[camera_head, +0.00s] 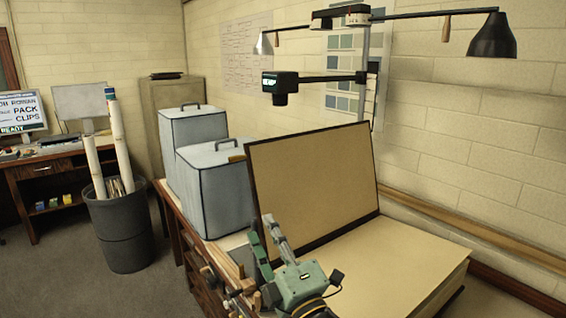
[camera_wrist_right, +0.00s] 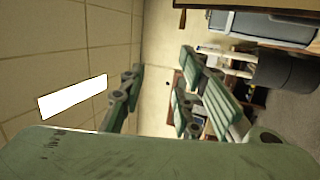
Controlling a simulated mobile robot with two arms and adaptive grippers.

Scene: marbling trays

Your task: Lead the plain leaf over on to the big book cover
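The big book lies open on the table, with its cover (camera_head: 315,185) standing up, leaning back, a tan panel with a dark border. A plain, pale tan leaf (camera_head: 400,262) lies flat on top of the thick page block, right of the cover's foot. My right gripper (camera_head: 262,230) is in front of the cover's lower left corner, fingers pointing up. Its two fingers are apart with nothing between them, as the right wrist view (camera_wrist_right: 165,100) also shows. I cannot tell whether it touches the cover. My left gripper is not in view.
Two grey lidded boxes (camera_head: 212,190) stand left of the book, close to the cover. A lamp stand (camera_head: 366,75) with two shades and a camera-like device (camera_head: 280,84) reaches over the book. A dark bin (camera_head: 120,225) with rolls stands on the floor at left.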

